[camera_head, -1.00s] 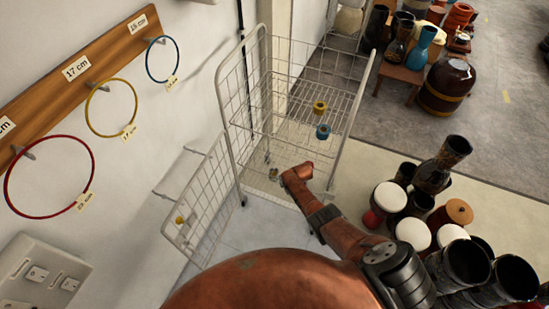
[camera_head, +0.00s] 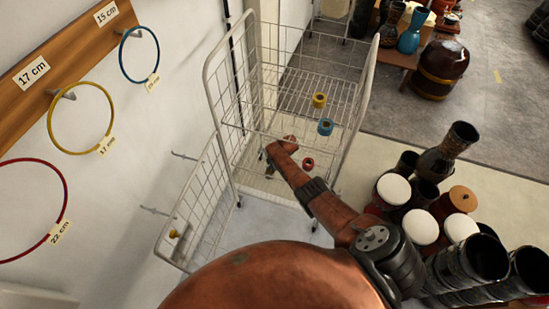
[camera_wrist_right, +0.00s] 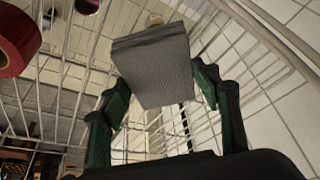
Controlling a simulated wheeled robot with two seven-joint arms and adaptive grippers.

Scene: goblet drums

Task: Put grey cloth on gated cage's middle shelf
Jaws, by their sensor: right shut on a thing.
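The wire gated cage (camera_head: 287,75) stands in the middle of the head view, with its gate (camera_head: 185,222) swung open to the left. My left gripper is not in view.
Drums (camera_head: 420,226) crowd the right of my arm. Hoops (camera_head: 82,118) hang on the left wall.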

